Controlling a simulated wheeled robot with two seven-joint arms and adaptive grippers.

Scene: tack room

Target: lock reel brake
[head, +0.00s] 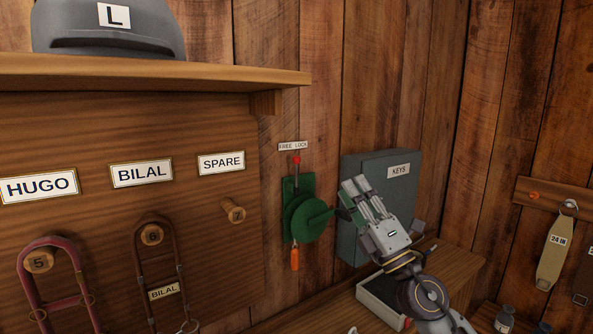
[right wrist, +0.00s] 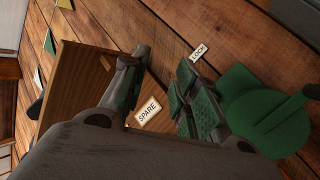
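A green reel (head: 308,217) is mounted on the plank wall, with an orange handle (head: 295,259) hanging below it. A red knob (head: 296,160) stands above the reel, just under the middle of a FREE LOCK sign (head: 293,146); I cannot tell which side it is set to. My right gripper (head: 352,188) is to the right of the reel, in front of the grey box. In the right wrist view its fingers (right wrist: 163,62) are apart with nothing between them. That view shows the reel (right wrist: 262,108) and the LOCK word (right wrist: 198,52); the red knob is hidden there. My left gripper is out of view.
A grey KEYS box (head: 375,163) is on the wall behind my right gripper. A wooden bench with an open tray (head: 378,305) is below.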

